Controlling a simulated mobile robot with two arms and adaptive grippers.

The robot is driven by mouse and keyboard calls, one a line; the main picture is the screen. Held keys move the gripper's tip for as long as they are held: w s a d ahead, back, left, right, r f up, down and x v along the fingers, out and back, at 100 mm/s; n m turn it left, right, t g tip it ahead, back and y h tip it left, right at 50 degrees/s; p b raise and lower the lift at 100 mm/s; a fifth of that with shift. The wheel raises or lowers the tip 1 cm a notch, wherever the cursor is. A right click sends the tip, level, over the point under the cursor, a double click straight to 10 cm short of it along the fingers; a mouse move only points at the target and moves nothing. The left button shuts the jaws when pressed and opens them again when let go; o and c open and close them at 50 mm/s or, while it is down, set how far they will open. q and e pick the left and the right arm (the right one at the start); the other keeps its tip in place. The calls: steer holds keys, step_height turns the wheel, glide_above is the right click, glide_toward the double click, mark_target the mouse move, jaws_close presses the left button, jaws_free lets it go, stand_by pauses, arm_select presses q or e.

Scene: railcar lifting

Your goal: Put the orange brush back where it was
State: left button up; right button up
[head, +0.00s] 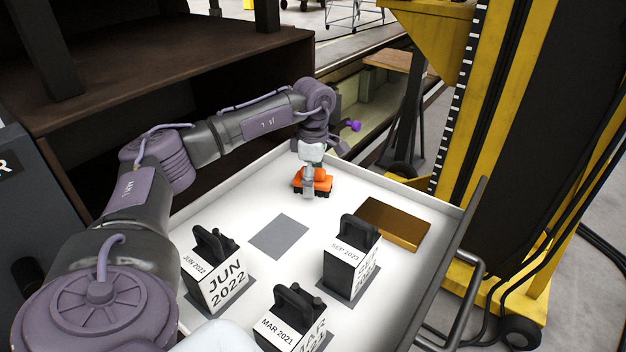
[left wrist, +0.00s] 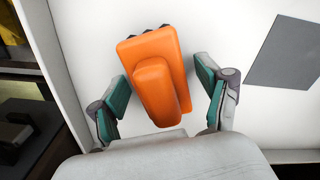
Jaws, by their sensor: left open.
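The orange brush (head: 318,181) lies on the white tray (head: 372,286) near its far edge. In the left wrist view the brush (left wrist: 157,78) has an orange handle block on top and dark bristles at its edges. My left gripper (head: 309,184) is over the brush from above. Its open fingers (left wrist: 162,98) stand on either side of the brush, with a gap showing on the right side; contact on the left side is hard to judge. A bare grey square (head: 279,236) lies on the tray nearer to me. My right gripper is not in view.
Several white date blocks with black handles, JUN 2022 (head: 222,285), MAR 2021 (head: 283,329) and SEP 2021 (head: 343,264), stand on grey squares. A brass-coloured block (head: 396,224) lies at the right. The tray has raised rims and a handle bar (head: 470,262).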

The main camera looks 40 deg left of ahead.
arm_select(q)
steer(key=shift+r+b, duration=0.3)
steer(key=shift+r, duration=0.2)
step_height(320, 180, up, 10)
steer(key=shift+f+b, duration=0.1)
steer(key=shift+b, duration=1)
steer(key=shift+r, duration=0.7)
